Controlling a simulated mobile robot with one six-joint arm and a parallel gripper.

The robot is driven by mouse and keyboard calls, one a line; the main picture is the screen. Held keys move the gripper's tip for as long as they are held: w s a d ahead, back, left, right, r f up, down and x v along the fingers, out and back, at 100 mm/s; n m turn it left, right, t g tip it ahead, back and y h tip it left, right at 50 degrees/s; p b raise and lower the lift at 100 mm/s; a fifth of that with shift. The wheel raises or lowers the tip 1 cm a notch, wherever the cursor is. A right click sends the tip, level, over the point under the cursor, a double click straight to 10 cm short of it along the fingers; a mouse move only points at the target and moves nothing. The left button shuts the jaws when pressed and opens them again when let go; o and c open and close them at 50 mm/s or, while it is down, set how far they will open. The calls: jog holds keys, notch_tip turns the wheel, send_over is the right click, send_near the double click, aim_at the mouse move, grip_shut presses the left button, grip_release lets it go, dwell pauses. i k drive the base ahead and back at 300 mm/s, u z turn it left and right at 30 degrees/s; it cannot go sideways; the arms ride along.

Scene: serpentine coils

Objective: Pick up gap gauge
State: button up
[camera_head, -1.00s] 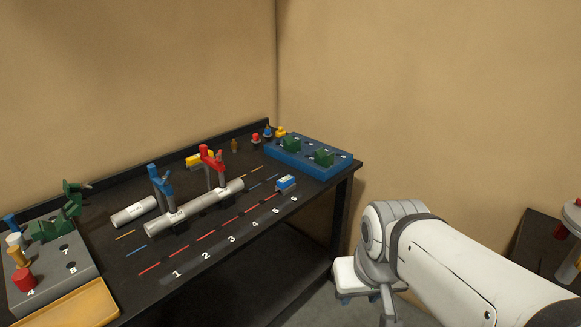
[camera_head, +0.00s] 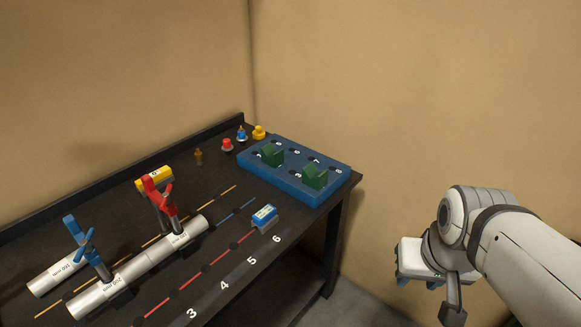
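No thing here is clearly labelled as the gap gauge. A small blue and white block (camera_head: 265,216) sits on the dark bench near its front edge, by the number 6, and could be it. A blue tray (camera_head: 322,195) at the bench's right end holds two green pieces, one at the left (camera_head: 272,155) and one at the right (camera_head: 314,177). My gripper (camera_head: 428,282) is off the bench at the lower right, apart from all these things. Its fingers are seen at a poor angle, so its opening is unclear.
Grey pipes (camera_head: 140,266) lie along the bench with a blue clamp (camera_head: 88,250) and a red clamp (camera_head: 160,201) on them. A yellow block (camera_head: 155,178), a brown piece (camera_head: 198,156) and small red, blue and yellow pieces stand behind. Walls close the corner.

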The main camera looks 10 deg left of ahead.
aim_at(266, 218)
jog(key=u, duration=0.3)
jog(key=i, duration=0.9)
jog(key=u, duration=0.55)
